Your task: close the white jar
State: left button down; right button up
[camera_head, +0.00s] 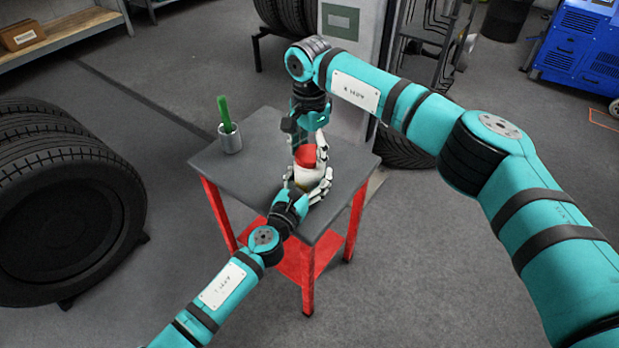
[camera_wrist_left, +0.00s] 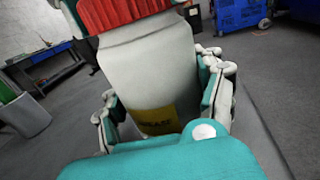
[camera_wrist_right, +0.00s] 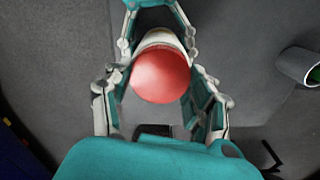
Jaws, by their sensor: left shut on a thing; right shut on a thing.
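The white jar (camera_head: 303,178) with a yellow label (camera_wrist_left: 155,120) is upright over the table. My left gripper (camera_head: 312,190) is shut around its body, with fingers on both sides in the left wrist view (camera_wrist_left: 160,85). The red lid (camera_head: 306,155) is at the top of the jar and also shows in the left wrist view (camera_wrist_left: 118,12). My right gripper (camera_head: 308,140) comes down from above and is shut on the lid, which lies between its fingers in the right wrist view (camera_wrist_right: 160,75). I cannot tell whether the lid is threaded on.
The grey table (camera_head: 262,140) has red legs. A grey cup (camera_head: 230,138) with a green item (camera_head: 225,112) stands at its back left corner, apart from my arms. Large tyres (camera_head: 60,200) stand on the floor at left.

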jog(key=m, duration=0.4)
jog(key=shift+m, duration=0.3)
jog(key=m, duration=0.4)
jog(key=shift+m, duration=0.3)
jog(key=m, duration=0.6)
jog(key=shift+m, duration=0.3)
jog(key=m, duration=0.8)
jog(key=shift+m, duration=0.3)
jog(key=m, duration=0.7)
jog(key=o, duration=1.4)
jog(key=shift+c, duration=0.2)
